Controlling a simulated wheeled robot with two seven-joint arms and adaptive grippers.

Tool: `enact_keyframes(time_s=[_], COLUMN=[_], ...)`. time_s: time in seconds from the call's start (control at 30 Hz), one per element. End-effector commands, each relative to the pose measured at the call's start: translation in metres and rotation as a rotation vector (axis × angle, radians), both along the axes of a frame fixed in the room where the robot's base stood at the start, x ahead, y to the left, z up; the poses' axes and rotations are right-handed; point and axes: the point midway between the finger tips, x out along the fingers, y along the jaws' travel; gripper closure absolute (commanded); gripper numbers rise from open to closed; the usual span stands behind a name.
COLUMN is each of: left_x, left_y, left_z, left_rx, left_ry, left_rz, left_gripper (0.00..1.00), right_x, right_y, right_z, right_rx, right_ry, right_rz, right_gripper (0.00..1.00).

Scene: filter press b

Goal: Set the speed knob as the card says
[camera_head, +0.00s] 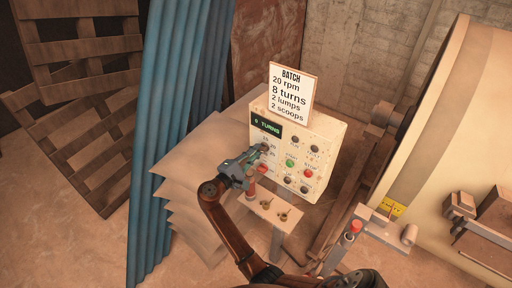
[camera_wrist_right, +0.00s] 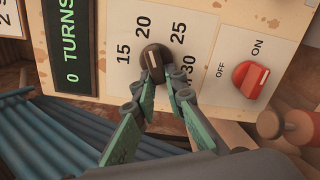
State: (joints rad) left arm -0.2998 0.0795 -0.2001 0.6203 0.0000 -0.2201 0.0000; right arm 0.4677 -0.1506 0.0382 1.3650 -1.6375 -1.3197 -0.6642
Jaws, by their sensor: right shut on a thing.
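The card (camera_head: 291,92) stands on top of the control box (camera_head: 325,135) and reads "BATCH, 20 rpm, 8 turns, 2 lumps, 2 scoops". The dark speed knob (camera_wrist_right: 153,60) sits on a white dial plate (camera_wrist_right: 118,80) marked 15, 20, 25 and 30. Its short pale line appears to point roughly toward 20; the exact setting is hard to tell. My right gripper (camera_wrist_right: 163,83) is shut on the knob, with green fingers at its lower sides. In the head view my right gripper (camera_head: 262,150) hides most of the knob. My left gripper is not in view.
The display (camera_head: 266,124) reads "0 TURNS". A red ON/OFF knob (camera_wrist_right: 250,79) is beside the dial. Several buttons (camera_head: 291,163) are right of my gripper. A small shelf (camera_head: 270,206) juts out below. Blue corrugated sheets (camera_head: 170,120) stand left; a large drum (camera_head: 460,120) is right.

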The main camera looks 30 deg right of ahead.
Motion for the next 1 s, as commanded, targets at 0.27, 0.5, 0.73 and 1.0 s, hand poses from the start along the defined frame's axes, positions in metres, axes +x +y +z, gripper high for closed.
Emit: enact_keyframes(time_s=[0.27,0.5,0.73,1.0], left_x=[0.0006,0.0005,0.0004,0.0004], left_y=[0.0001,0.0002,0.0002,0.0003], left_z=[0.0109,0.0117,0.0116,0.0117], left_rx=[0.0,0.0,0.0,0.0], left_ry=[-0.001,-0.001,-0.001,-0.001], left_rz=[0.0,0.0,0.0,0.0], left_gripper=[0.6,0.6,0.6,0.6], right_x=[-0.0009,-0.001,-0.0009,-0.001], right_y=[0.0007,0.0007,0.0007,-0.0001], right_z=[-0.0038,-0.0051,-0.0054,-0.004], right_rx=[-0.028,-0.034,-0.033,-0.035], right_ry=[0.081,0.096,0.096,0.093], right_rz=[0.001,0.001,0.002,0.001], right_gripper=[1.0,1.0,1.0,0.72])
